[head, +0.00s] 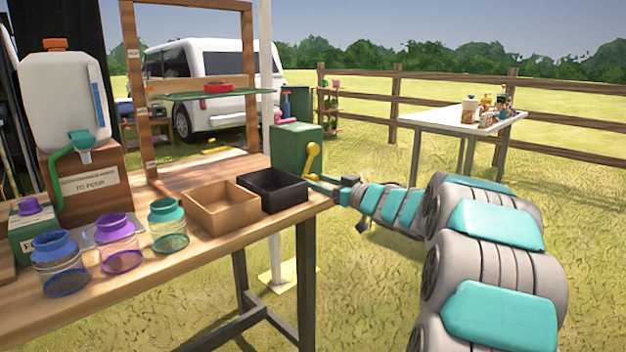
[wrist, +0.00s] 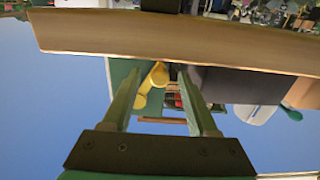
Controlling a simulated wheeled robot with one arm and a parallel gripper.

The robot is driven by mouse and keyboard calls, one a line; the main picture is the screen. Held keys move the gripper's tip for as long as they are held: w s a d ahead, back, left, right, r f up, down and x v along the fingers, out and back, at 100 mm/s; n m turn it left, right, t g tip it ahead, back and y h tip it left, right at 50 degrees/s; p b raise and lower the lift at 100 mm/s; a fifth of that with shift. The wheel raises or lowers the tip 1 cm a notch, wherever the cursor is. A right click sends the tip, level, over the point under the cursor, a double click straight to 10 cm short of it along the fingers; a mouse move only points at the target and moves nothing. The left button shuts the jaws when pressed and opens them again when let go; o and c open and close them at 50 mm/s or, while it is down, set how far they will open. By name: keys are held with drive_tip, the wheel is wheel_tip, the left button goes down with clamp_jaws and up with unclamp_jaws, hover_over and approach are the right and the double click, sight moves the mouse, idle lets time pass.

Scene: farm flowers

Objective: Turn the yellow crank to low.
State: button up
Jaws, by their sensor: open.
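The yellow crank (head: 312,160) is on the right side of a green box (head: 290,148) beyond the table's right end. Its arm slants upward to a round knob. My gripper (head: 318,183) is open and empty at the table's right corner, just below and in front of the crank. In the wrist view, which looks upside down, the crank (wrist: 152,84) shows between the two green fingers of my gripper (wrist: 159,75). I cannot tell whether the fingers touch it. No low marking is readable.
The wooden table (head: 200,265) has its edge close to my gripper. A black tray (head: 270,190) and a brown tray (head: 220,207) stand near that corner. Several lidded jars, a white jug (head: 62,100) and a wooden frame (head: 135,90) are farther left.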

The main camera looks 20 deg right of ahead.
drive_tip(key=shift+x, duration=1.35)
drive_tip(key=shift+c, duration=0.2)
clamp_jaws()
